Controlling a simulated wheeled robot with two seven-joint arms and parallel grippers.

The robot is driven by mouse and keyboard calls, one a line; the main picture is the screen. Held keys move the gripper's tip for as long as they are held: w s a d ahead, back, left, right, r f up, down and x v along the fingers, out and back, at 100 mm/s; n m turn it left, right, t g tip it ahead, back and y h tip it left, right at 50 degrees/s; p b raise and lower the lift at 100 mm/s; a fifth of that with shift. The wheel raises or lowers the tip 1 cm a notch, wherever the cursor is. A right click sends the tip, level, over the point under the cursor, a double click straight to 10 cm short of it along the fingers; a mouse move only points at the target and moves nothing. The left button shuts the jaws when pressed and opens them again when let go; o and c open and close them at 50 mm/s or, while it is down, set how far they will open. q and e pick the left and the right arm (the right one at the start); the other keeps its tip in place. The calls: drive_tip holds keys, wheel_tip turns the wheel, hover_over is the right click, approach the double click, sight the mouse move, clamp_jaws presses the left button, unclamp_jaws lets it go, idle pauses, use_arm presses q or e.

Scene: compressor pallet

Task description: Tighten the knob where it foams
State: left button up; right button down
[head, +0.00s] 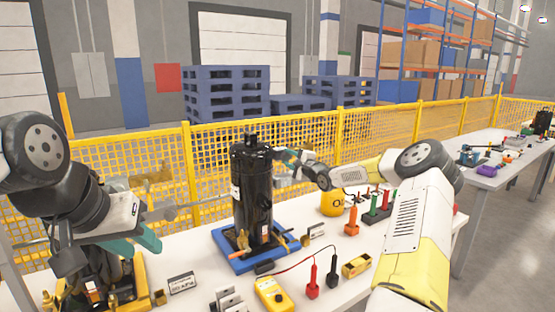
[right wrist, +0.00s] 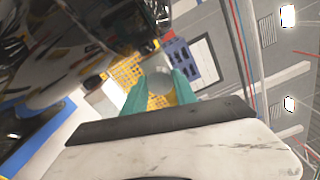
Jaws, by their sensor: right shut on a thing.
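A tall black compressor (head: 252,200) stands upright on a blue pallet (head: 228,243) in the middle of the white table. My right gripper (head: 289,158) is at the compressor's upper right side. In the right wrist view its teal fingers (right wrist: 160,92) are shut on a pale rounded thing (right wrist: 158,74) at their tips; I cannot tell if it is a knob. The compressor fills the upper left of that view, dark and close. My left gripper (head: 139,245) is open and empty, left of the compressor and apart from it. I can make out no foam in either view.
A yellow meter (head: 273,295) with red and black probes lies in front. An orange bottle (head: 352,222), a yellow round pot (head: 333,203) and a brass-coloured block (head: 356,267) stand at right. A label stand (head: 181,283) is at front left. A yellow mesh fence (head: 215,165) runs behind the table.

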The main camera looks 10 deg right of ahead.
drive_tip(key=shift+f, duration=0.1)
drive_tip(key=c, duration=1)
unclamp_jaws()
drive_tip(key=v, duration=0.8)
